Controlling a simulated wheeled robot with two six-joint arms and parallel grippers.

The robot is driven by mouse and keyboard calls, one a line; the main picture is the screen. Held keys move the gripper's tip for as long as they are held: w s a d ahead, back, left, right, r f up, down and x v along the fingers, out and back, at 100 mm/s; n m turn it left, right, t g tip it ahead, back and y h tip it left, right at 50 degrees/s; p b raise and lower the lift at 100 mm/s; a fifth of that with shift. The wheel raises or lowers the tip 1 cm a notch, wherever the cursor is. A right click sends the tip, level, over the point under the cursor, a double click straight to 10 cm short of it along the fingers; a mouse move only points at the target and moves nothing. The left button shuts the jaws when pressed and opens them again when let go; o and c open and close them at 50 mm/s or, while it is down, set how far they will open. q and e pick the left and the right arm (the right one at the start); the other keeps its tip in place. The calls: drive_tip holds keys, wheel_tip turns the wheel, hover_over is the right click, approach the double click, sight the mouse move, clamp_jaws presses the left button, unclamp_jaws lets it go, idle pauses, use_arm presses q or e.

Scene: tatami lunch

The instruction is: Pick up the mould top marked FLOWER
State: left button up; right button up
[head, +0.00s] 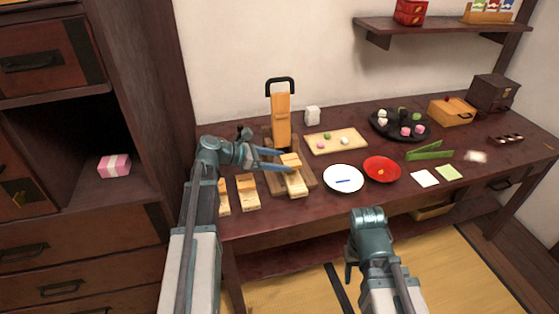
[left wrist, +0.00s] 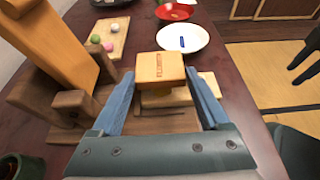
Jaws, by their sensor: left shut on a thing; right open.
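My left gripper (head: 284,164) is shut on a pale wooden mould top (head: 291,159). In the left wrist view this mould top (left wrist: 160,66) sits between the two blue fingers (left wrist: 160,76), with a small dark marking on its upper face that I cannot read. A pale wooden mould block (head: 296,184) lies just below it, partly hidden; I cannot tell whether they touch. Two more pale mould blocks, a nearer one (head: 247,191) and one at the left (head: 224,197), stand on the table. My right gripper (head: 352,262) is open and empty in front of the table.
A wooden press with an orange lever (head: 281,119) stands behind the held top. A white plate (head: 343,180) and a red dish (head: 382,169) are to its right. A board with coloured sweets (head: 336,146) and a black tray (head: 391,133) lie behind.

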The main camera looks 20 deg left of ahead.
use_arm(q)
drive_tip(key=s+d+r+p, duration=0.1)
drive_tip(key=s, duration=1.4)
drive_tip(key=shift+s, duration=0.3)
drive_tip(key=shift+d+r, duration=0.1)
drive_tip(key=shift+d, duration=0.05)
